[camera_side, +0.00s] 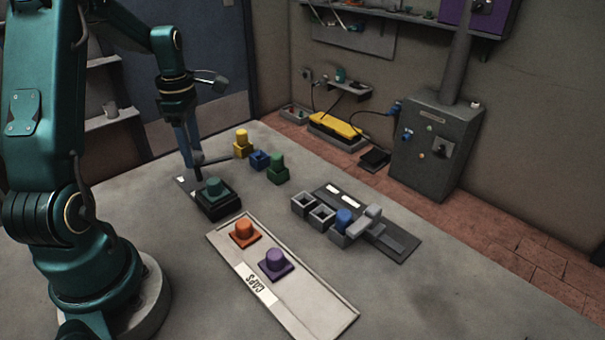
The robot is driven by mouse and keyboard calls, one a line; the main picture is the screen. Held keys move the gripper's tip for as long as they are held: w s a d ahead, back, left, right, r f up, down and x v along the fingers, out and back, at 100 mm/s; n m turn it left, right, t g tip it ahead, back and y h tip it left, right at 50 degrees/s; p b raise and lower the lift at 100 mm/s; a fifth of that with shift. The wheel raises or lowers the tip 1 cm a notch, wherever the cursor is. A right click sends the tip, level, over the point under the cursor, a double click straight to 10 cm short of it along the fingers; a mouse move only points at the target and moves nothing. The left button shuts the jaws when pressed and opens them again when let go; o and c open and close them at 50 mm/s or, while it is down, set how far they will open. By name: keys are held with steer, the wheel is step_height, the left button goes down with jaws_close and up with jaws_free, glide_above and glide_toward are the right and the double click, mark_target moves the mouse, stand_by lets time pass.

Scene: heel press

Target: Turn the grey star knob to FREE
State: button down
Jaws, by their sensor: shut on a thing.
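My gripper (195,158) points down at the back left of the table, beside a small press. Its fingers are shut on a small grey part at the top of a dark post, which appears to be the grey star knob (198,159). The fingers largely cover it, and its pointing direction and any FREE marking cannot be read. A dark bar (217,158) sticks out to the right at that height. Below it, a teal cap (214,186) sits on a black block (219,205) in front of the post.
Yellow (243,144), blue (260,160) and green (277,169) capped blocks stand right of the press. A tray (314,312) marked CAPS holds orange (244,231) and purple (275,262) caps. A dark plate (401,241) with grey sockets (321,217) lies right. The table's right front is clear.

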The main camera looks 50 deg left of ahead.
steer(key=shift+r+n, duration=0.1)
steer(key=shift+n, duration=1)
steer(key=shift+c, duration=1.5)
jaws_free()
steer(key=shift+r, duration=2.55)
